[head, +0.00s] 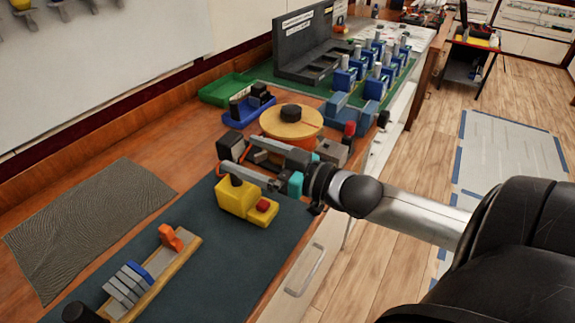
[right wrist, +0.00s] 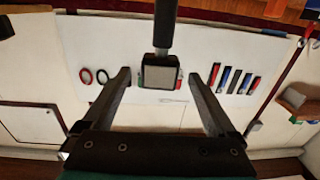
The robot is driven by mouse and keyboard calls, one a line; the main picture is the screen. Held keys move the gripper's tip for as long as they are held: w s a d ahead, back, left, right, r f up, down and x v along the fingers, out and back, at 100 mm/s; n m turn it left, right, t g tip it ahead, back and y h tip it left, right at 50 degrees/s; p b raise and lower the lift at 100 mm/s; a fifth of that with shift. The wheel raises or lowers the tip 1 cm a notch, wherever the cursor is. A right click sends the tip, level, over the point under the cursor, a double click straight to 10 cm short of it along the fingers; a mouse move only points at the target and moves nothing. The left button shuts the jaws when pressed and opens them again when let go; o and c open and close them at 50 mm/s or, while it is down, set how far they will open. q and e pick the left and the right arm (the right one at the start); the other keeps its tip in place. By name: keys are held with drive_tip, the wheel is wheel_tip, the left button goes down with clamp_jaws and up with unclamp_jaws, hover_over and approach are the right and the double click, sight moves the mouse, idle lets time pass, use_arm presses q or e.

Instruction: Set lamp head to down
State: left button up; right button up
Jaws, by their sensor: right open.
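The lamp has a yellow base (head: 234,199) with a red button, standing on the dark mat. Its dark, boxy lamp head (head: 231,147) is above the base; most of the stem between them is hidden behind my right gripper (head: 237,155). In the right wrist view the lamp head (right wrist: 161,74) shows a grey square face at the end of a black stem. It appears between the two spread fingers of the right gripper (right wrist: 160,82), with a gap on each side. The right gripper is open and empty. My left gripper is not in view.
A round wooden turntable (head: 291,123) with a black knob stands just behind the gripper. A row of breakers (head: 125,287) with an orange part lies at the front left. A blue holder (head: 249,108) and green tray (head: 227,88) are farther back. The grey patterned mat (head: 85,225) is bare.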

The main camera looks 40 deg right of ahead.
drive_tip(key=p+v, duration=0.1)
drive_tip(key=v, duration=0.7)
drive_tip(key=shift+p, duration=0.35)
idle(0.4)
